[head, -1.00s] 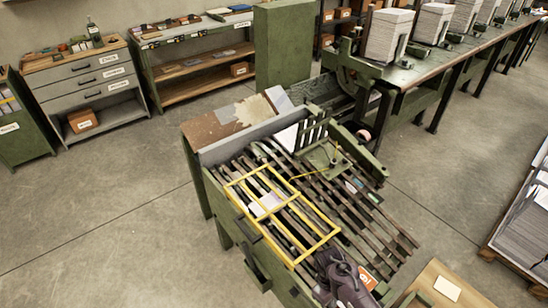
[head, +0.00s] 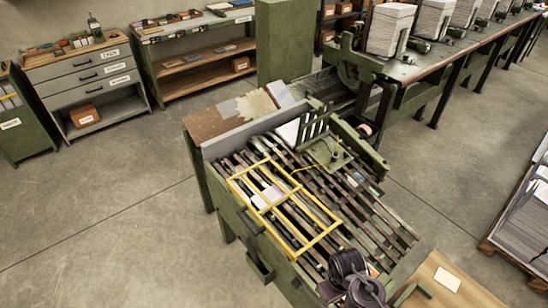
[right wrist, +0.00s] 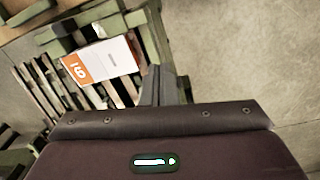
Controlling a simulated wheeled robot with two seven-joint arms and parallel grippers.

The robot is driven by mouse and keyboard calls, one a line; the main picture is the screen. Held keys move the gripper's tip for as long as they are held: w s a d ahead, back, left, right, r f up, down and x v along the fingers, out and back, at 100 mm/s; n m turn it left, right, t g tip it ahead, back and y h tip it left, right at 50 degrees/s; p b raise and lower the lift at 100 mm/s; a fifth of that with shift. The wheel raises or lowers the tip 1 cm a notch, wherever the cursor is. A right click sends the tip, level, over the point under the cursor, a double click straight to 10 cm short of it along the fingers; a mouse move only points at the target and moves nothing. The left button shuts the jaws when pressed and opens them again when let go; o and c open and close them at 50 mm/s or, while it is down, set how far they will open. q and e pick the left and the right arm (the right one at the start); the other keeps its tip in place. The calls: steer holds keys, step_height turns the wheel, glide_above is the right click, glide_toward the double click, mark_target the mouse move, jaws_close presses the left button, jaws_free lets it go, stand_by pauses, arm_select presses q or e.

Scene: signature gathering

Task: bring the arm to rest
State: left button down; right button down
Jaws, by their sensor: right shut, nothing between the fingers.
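My right gripper (right wrist: 161,84) shows in the right wrist view with its fingers together and nothing between them. In the head view, the dark end of my right arm (head: 350,282) is at the bottom, over the front end of the slatted green machine bed (head: 390,236). In the right wrist view a white card with an orange end and a number (right wrist: 103,60) lies on the slats, left of the fingers and apart from them. In the head view this card is mostly hidden behind my arm. My left gripper is not in view.
A yellow frame (head: 318,242) lies over the slats, left of my arm. A wooden board (head: 470,290) with a pale card (head: 447,279) is at the lower right. A pallet of paper stacks (head: 520,235) stands at the right edge. The floor at left is clear.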

steer(key=s+d+r+m+t, duration=0.2)
steer(key=s+r, duration=0.1)
steer(key=r, duration=0.6)
steer(key=s+d+r+m+t, duration=0.1)
steer(key=s+r, duration=0.2)
steer(key=r, duration=0.6)
step_height(320, 180, down, 36)
steer(key=s+f+g+b, duration=0.1)
steer(key=s+b, duration=0.1)
steer(key=b, duration=0.6)
steer(key=s+d+f+b, duration=0.1)
steer(key=s+f+b, duration=0.2)
steer(key=s+f, duration=0.7)
steer(key=s+d+f+g+b, duration=0.1)
steer(key=s+d+f+b, duration=0.1)
steer(key=s+f, duration=0.8)
step_height(320, 180, down, 6)
steer(key=shift+d+r+b, duration=0.25)
steer(key=shift+d+b, duration=0.05)
steer(key=shift+b, duration=0.45)
